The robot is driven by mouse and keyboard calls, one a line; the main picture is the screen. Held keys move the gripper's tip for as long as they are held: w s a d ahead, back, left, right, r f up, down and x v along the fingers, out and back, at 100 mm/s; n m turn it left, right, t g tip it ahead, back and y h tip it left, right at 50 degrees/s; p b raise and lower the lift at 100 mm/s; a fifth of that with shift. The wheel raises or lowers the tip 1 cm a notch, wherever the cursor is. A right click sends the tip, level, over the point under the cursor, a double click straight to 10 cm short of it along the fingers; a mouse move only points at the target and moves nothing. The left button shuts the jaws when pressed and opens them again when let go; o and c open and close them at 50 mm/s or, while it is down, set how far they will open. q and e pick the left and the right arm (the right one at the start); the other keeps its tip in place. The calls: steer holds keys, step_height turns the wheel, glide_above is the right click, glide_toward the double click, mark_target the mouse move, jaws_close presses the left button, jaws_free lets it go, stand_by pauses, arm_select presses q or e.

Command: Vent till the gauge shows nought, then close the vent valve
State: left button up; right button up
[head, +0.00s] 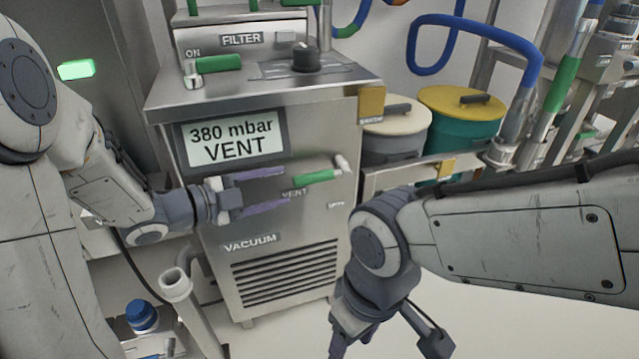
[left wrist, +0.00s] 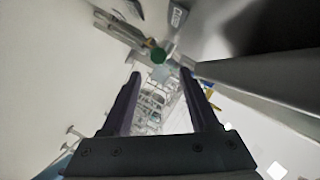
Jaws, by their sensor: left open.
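The gauge display (head: 232,140) on the front of the steel vacuum unit reads "380 mbar VENT". The vent valve's green handle (head: 315,177) sits to its lower right, by the "VENT" label, and lies nearly level with its pivot at the right. My left gripper (head: 287,187) is open and empty, its fingertips just left of the handle's free end. In the left wrist view, a round green end (left wrist: 158,55), apparently the handle's, shows just beyond the open fingers (left wrist: 161,73). My right gripper (head: 387,348) hangs low at the bottom edge, fingers spread and partly cut off.
A filter unit with another green-handled valve (head: 218,63) and a black knob (head: 306,57) tops the cabinet. Lidded bins, cream (head: 395,125) and yellow-green (head: 460,115), stand at the right behind my right arm. A pipe (head: 178,285) and blue-capped bottle (head: 141,314) are at lower left.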

mark_target(312, 179)
arm_select(q)
steer(key=b+x, duration=0.2)
steer(key=x, duration=0.6)
steer(key=shift+w+d+f+b, duration=0.1)
steer(key=shift+d+f+b, duration=0.05)
steer(key=shift+d+b, duration=0.2)
steer(key=shift+w+d, duration=0.3)
jaws_close()
stand_by(0.7)
